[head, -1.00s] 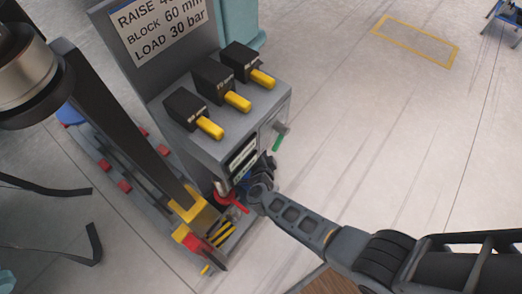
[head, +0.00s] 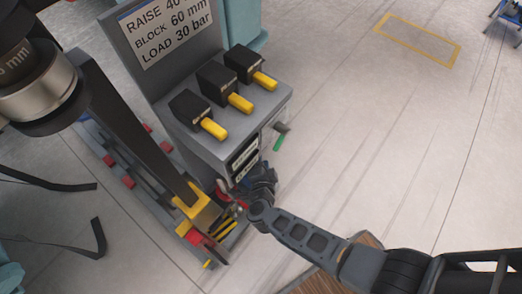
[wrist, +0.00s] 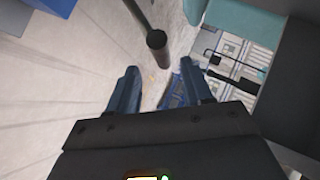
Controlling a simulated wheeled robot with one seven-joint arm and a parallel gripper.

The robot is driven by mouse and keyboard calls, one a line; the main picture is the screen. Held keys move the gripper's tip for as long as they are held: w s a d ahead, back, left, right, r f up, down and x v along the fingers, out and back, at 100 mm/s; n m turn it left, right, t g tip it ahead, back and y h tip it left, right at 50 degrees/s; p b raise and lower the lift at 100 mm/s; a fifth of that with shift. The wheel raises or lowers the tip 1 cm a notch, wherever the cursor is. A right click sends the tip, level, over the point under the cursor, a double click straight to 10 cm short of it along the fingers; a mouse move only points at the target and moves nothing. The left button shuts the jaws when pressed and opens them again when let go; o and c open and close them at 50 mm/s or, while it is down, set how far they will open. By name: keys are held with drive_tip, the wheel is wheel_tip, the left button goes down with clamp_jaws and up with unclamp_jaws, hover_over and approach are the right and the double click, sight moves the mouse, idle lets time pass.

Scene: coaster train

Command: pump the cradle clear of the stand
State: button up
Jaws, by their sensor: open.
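My gripper (head: 262,180) is low beside the right front of a grey control box (head: 200,150), partly hidden by my own wrist. In the wrist view its two fingers (wrist: 161,90) are apart, with nothing between the tips. A dark rod with a round end (wrist: 157,40) stands just beyond them, apart from both fingers. A short green-gripped handle (head: 279,142) sticks out of the box's right side, above my gripper. I cannot tell which part is the cradle or the stand. A dark sloping bar (head: 135,125) ends at a yellow bracket (head: 192,200) left of the box.
Several black units with yellow levers (head: 240,103) sit on the box. A sign (head: 165,30) behind reads RAISE, BLOCK 60 mm and LOAD 30 bar. A metal cylinder (head: 40,92) hangs at the left. A yellow floor outline (head: 418,40) lies at the upper right on clear floor.

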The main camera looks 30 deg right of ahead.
drive_tip(key=shift+s+a+r, duration=0.25)
drive_tip(key=shift+s+a, duration=0.1)
drive_tip(key=shift+s, duration=0.2)
drive_tip(key=s+r+n+t+y+p, duration=0.2)
drive_tip(key=s+r+n, duration=0.5)
drive_tip(key=s+r, duration=0.6)
drive_tip(key=s+r+n+t+y+p, duration=0.2)
drive_tip(key=s+r+n, duration=0.5)
drive_tip(key=s+r, duration=0.7)
wheel_tip(320, 180, up, 5)
drive_tip(key=y+p, duration=0.1)
drive_tip(key=y, duration=0.1)
drive_tip(key=shift+d+n+y, duration=0.3)
drive_tip(key=shift+n, duration=0.1)
drive_tip(key=shift+o, duration=0.5)
drive_tip(key=s+r+n+p, duration=0.1)
drive_tip(key=s+r+n, duration=0.3)
drive_tip(key=r, duration=0.7)
drive_tip(key=shift+s+r+n+g+y+p, duration=0.15)
drive_tip(key=shift+n+g+y+p, duration=0.15)
drive_tip(key=shift+g, duration=0.1)
